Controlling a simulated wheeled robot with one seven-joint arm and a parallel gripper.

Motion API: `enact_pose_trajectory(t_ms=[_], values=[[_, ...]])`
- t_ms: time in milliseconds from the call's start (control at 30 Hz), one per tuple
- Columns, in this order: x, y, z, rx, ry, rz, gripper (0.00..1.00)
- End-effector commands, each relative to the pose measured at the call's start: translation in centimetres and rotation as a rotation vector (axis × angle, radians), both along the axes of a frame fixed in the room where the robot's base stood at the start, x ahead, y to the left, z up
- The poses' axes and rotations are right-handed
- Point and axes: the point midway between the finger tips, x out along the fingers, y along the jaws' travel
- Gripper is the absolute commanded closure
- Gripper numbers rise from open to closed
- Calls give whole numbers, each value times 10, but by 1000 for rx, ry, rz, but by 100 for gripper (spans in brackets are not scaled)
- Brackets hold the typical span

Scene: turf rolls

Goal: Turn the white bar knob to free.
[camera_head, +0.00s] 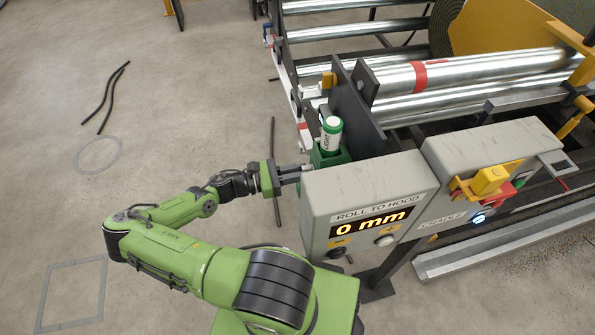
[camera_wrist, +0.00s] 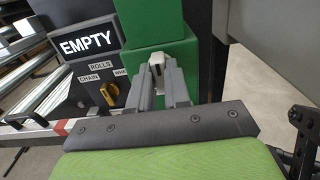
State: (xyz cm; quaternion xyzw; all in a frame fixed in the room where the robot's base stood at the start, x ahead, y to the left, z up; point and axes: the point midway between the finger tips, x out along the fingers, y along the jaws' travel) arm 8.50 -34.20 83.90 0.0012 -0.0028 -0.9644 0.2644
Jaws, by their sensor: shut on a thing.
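The white bar knob (camera_wrist: 156,60) shows in the wrist view as a small pale end on the front of a green housing (camera_wrist: 145,25). My gripper (camera_wrist: 162,72) is shut on it, one grey finger on either side. Most of the knob is hidden between the fingers, and I cannot read its setting or any free mark. In the head view my gripper (camera_head: 300,173) reaches from the left to the green housing (camera_head: 328,158), beside the grey control box. The knob itself is not clear there.
A white and green canister marked LIGHT (camera_head: 331,134) stands on the housing. The grey box (camera_head: 365,190) reads ROLL TO HOOD, 0 mm. A CRADLE box (camera_head: 480,160) is to its right. An EMPTY sign (camera_wrist: 88,45) and a yellow selector knob (camera_wrist: 109,92) are left of my fingers. Floor at left is mostly clear.

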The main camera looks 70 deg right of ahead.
Motion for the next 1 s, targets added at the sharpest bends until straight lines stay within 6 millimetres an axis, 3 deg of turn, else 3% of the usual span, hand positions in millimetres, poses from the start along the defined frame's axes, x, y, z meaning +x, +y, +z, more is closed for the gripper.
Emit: enact_pose_trajectory(t_ms=[367,1000], values=[[-1,1,-1,-133,-80,-2,100],[-2,3,-3,-646,-383,-2,100]])
